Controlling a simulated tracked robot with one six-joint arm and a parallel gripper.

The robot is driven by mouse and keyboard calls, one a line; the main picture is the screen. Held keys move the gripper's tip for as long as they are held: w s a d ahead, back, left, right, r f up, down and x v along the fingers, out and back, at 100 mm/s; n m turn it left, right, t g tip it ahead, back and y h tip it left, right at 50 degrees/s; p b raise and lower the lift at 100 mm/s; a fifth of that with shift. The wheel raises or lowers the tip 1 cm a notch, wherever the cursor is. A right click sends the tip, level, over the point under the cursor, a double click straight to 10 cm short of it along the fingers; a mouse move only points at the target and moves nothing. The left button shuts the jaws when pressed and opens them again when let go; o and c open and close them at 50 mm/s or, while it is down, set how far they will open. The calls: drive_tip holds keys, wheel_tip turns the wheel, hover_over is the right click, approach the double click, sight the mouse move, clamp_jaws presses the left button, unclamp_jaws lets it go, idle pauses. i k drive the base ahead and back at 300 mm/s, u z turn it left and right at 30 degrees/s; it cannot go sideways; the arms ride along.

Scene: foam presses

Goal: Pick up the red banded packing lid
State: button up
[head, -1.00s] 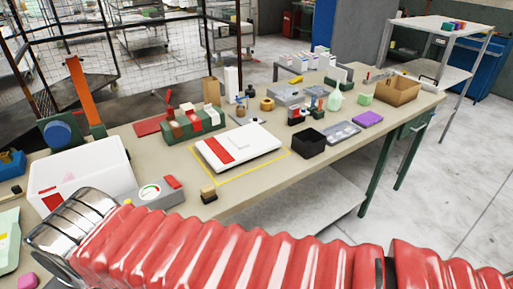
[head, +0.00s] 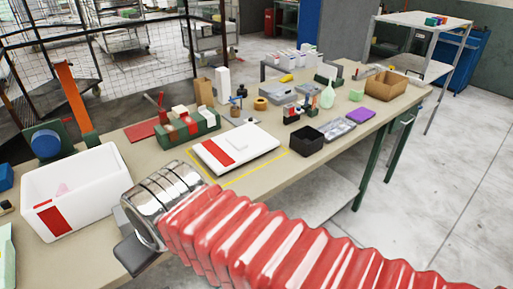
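The packing lid (head: 252,145) is a flat white slab with a red band (head: 216,151) near its left end. It lies flat on the table inside a yellow outline, with nothing on it. My red ribbed arm crosses the front of the view, and its metal wrist is left of and nearer than the lid. A dark part of my gripper (head: 136,253) shows below the wrist at the table's front, apart from the lid. Its fingertips are not clear, so I cannot tell if it is open or shut.
An open white box (head: 88,192) with a red patch stands at the left. A green rack (head: 172,132) stands behind the lid, and a black bin (head: 306,142) is to its right. A brown carton (head: 385,84) is at the far right of the worktable (head: 262,187).

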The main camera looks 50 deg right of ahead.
sight(223, 152)
drive_tip(key=z, duration=1)
